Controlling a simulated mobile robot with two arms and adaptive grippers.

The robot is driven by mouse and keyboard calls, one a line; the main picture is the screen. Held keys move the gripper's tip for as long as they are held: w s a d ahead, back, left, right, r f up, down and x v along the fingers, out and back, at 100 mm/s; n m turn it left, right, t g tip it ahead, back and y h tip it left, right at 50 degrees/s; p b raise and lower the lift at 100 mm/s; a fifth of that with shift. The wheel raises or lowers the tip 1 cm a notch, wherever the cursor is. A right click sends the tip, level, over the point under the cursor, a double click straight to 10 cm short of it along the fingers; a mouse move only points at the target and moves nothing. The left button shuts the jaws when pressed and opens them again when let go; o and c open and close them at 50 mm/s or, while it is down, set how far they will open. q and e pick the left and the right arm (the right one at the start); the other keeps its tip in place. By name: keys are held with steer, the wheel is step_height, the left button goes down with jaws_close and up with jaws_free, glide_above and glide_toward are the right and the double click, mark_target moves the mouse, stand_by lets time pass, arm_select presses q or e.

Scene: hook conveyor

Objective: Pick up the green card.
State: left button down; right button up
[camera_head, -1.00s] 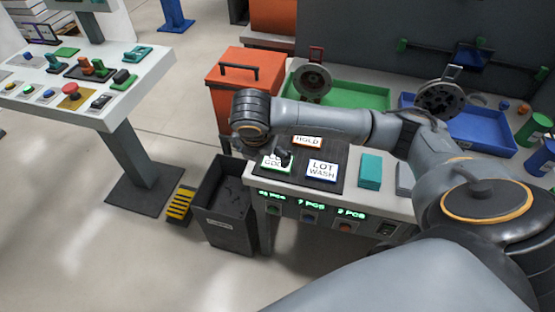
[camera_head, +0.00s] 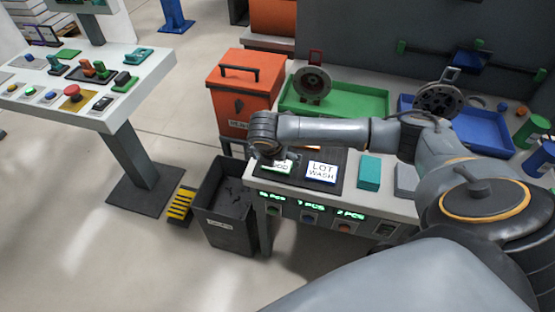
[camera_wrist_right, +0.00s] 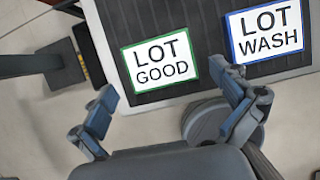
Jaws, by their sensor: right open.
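The green card is a white card with a green border reading LOT GOOD. It lies on a dark ribbed mat at the left of the workbench, partly hidden by my right gripper in the head view (camera_head: 279,167). It shows whole in the right wrist view (camera_wrist_right: 160,63). My right gripper (camera_wrist_right: 172,103) is open and empty, its two fingers apart on the near side of the card in that view. In the head view the right gripper (camera_head: 268,154) is small and dark at the card's upper left. My left gripper is not in view.
The blue-edged LOT WASH card (camera_head: 321,172) lies close to the right of the green card. An orange-edged card is mostly hidden under my arm. A teal block (camera_head: 369,172) stands farther right. A dark bin (camera_head: 225,215) is below the bench's left end.

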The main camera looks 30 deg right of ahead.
mark_target(278, 164)
steer(key=shift+x, duration=1.15)
steer(key=c, duration=0.8)
steer(key=shift+r, duration=0.1)
